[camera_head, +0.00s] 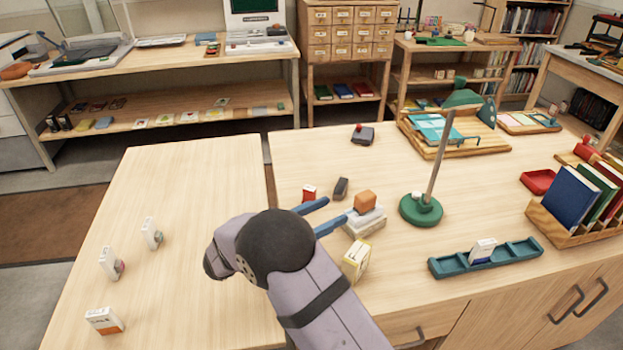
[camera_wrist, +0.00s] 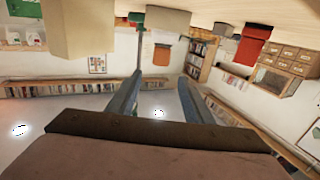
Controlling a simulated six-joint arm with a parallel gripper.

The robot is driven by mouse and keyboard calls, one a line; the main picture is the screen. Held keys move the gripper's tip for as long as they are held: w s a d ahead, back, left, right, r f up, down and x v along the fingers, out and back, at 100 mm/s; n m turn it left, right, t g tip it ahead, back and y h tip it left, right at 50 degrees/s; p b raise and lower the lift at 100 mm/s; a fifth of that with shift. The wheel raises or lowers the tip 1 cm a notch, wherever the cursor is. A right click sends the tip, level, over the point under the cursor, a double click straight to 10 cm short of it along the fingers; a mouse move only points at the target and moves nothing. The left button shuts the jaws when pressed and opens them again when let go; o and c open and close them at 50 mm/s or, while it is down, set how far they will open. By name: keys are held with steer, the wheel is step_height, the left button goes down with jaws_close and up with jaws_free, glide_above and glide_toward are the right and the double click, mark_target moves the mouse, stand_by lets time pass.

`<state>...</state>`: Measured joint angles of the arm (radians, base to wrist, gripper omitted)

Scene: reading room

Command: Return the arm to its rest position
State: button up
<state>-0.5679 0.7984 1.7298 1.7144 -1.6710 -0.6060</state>
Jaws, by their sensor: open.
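My arm reaches over the desk (camera_head: 293,149) from the front edge. My gripper (camera_head: 337,208) has two blue fingers spread apart with nothing between them. They point toward the right, just left of an orange block (camera_head: 365,201) on a white stack (camera_head: 365,222). Whether the fingers touch the stack is unclear. In the wrist view, the gripper (camera_wrist: 161,78) is also open and empty. That view looks upside down, with desk objects along the top and shelves beyond. My arm hides part of the desk below it.
A yellowish box (camera_head: 356,260), red box (camera_head: 309,193) and dark block (camera_head: 341,187) stand close to the gripper. White boxes (camera_head: 152,233) stand on the left table (camera_head: 195,190), which is mostly clear.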

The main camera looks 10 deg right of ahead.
steer(key=w+a+r+n+t+y+p, duration=0.1)
steer(key=w+a+n+t+y, duration=0.15)
steer(key=w+t+y, duration=0.35)
steer(key=w+a+n+y+p, duration=0.2)
steer(key=w+a+n+y, duration=0.1)
steer(key=a+n+y, duration=0.4)
steer(key=s+f+n+g+y+p, duration=0.1)
steer(key=s+f+n+g+y, duration=0.2)
steer(key=s, duration=0.6)
steer(key=s+f+n+g+y, duration=0.25)
steer(key=s+g, duration=0.25)
steer(key=s, duration=0.4)
steer(key=s+d+g+h+p, duration=0.1)
steer(key=s+d+g, duration=0.35)
steer(key=s, duration=0.75)
steer(key=s+d+f+m+b, duration=0.1)
steer(key=s+d+f+b, duration=0.2)
steer(key=d+f+b, duration=0.3)
step_height(320, 180, up, 14)
steer(key=p, duration=1.5)
steer(key=shift+s+a+f+m+h, duration=0.25)
steer(key=shift+s+m+h, duration=0.1)
steer(key=shift+h, duration=0.1)
